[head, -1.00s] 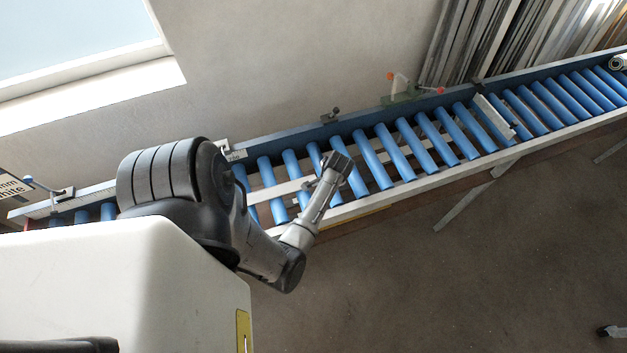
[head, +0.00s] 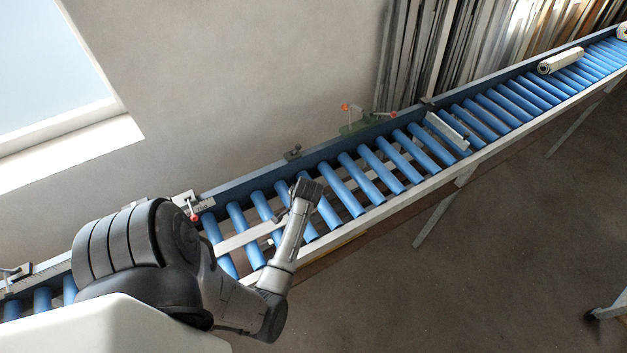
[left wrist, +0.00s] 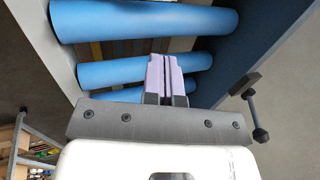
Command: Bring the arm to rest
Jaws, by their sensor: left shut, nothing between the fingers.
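My left arm (head: 300,230) reaches from the lower left over the blue roller conveyor (head: 345,190). Its dark wrist end (head: 308,190) is above the rollers, and the fingers are hard to make out there. In the left wrist view my left gripper (left wrist: 166,60) is shut, its two lilac finger pads together with nothing between them. Blue rollers (left wrist: 140,20) show behind the fingers. My right gripper is not in view.
A pale strip (head: 240,238) lies along the rollers near my arm. A clamp with red knobs (head: 360,122) sits on the conveyor's back rail. A pale stop bar (head: 447,130) crosses the rollers. A pale roll (head: 560,61) lies farther right. Profiles lean on the wall (head: 420,50). The floor in front is open.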

